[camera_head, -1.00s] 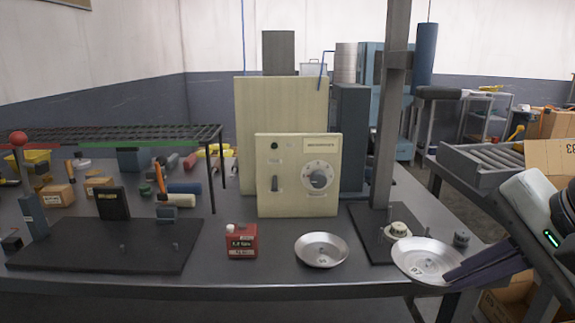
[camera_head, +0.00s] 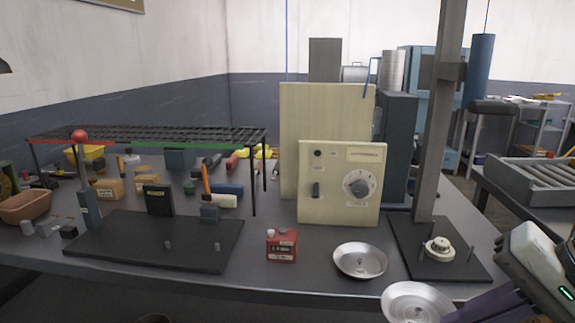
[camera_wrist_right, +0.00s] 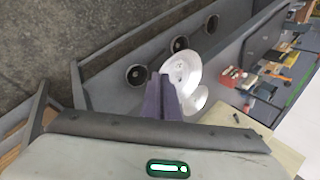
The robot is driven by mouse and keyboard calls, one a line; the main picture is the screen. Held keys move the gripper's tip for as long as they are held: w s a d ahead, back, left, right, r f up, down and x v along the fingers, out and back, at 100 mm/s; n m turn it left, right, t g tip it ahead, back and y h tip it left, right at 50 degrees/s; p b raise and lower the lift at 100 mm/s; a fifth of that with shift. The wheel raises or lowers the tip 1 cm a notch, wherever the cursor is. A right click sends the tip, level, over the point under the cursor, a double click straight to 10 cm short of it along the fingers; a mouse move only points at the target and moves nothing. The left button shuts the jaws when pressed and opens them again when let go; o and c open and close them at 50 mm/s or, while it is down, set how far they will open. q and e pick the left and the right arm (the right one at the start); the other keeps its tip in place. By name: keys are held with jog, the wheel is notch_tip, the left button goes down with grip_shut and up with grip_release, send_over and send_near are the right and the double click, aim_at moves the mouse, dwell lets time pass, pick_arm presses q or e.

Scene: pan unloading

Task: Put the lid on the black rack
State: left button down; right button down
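A round silver metal lid (camera_head: 417,302), shaped like a shallow dish, is in my right gripper (camera_head: 452,316) at the lower right of the head view. The fingers are shut on its rim, and it hangs in front of the table's edge. In the right wrist view the lid (camera_wrist_right: 182,72) sits at the tips of my dark purple fingers (camera_wrist_right: 162,97). The black rack (camera_head: 150,139), a wire-grid shelf on thin legs, stands at the table's left rear. Its top is clear. A second silver dish (camera_head: 360,260) lies on the table. My left gripper is not in view.
A cream control box (camera_head: 338,185) stands mid-table. A black base with a tall grey post (camera_head: 436,130) is right of it. A red box (camera_head: 281,246) and a dark base plate (camera_head: 150,238) with a red-knobbed lever are in front. Tools and small boxes lie under the rack.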

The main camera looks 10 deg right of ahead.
jog(key=shift+w+a+f+n+g+y+p, duration=0.2)
jog(key=shift+a+f+n+g+y, duration=0.15)
jog(key=shift+a+f+n, duration=0.35)
jog(key=shift+w+a+f+n+g+y+p, duration=0.15)
jog(key=shift+a+f+n+g+y, duration=0.25)
jog(key=shift+f+n, duration=0.4)
jog(key=a+f+n+g+p, duration=0.1)
jog(key=a+f+n+g, duration=0.2)
jog(key=f+n, duration=0.3)
jog(key=shift+s+a, duration=0.3)
jog(key=shift+a, duration=0.45)
jog(key=shift+y, duration=0.25)
